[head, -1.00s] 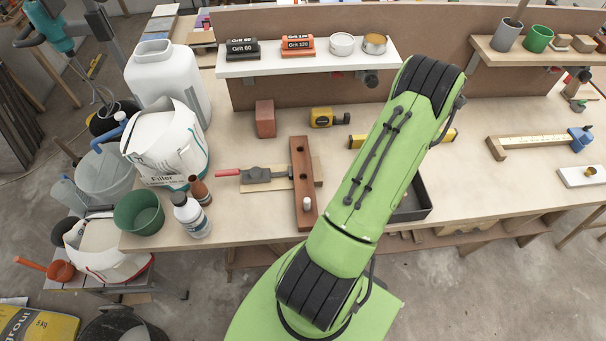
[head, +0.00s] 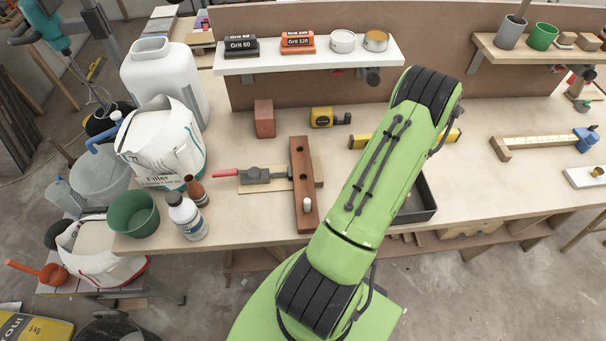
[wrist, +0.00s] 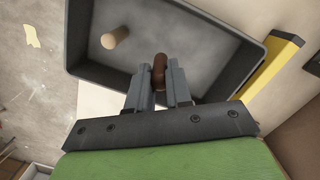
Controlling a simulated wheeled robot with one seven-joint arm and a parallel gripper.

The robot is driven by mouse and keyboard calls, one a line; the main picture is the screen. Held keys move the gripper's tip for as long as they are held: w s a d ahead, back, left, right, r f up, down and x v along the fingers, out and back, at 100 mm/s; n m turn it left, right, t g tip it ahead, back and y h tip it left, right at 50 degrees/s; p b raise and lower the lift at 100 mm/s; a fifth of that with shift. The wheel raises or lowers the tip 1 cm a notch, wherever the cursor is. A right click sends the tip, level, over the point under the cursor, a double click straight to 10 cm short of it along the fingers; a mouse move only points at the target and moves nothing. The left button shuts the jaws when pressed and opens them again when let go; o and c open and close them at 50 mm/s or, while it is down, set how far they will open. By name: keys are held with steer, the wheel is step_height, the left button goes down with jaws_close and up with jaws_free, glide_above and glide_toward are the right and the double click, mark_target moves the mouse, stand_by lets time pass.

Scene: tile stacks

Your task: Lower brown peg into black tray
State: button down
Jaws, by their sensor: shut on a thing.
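My gripper (wrist: 160,88) shows in the wrist view, shut on the brown peg (wrist: 159,68). The peg sticks out past the fingertips, over the inside of the black tray (wrist: 240,45). I cannot tell whether the peg touches the tray floor. A pale wooden peg (wrist: 115,38) lies in the tray, apart from the brown one. In the head view my arm hides most of the tray, and only its right part (head: 428,207) shows. The gripper and the brown peg are hidden there.
A yellow level (wrist: 272,66) lies close beside the tray. A brown wooden block with holes (head: 305,180) holds a white peg (head: 307,205) left of my arm. A red-handled tool (head: 262,175) lies beside it. The bench right of the tray is mostly clear.

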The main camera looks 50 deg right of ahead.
steer(key=shift+f+b, duration=1.75)
steer(key=shift+f, duration=0.75)
stand_by(1.2)
steer(key=c, duration=1)
jaws_free()
steer(key=shift+o, duration=0.2)
step_height(320, 180, up, 16)
steer(key=d+p, duration=0.2)
steer(key=shift+s+f, duration=0.15)
steer(key=shift+s, duration=0.15)
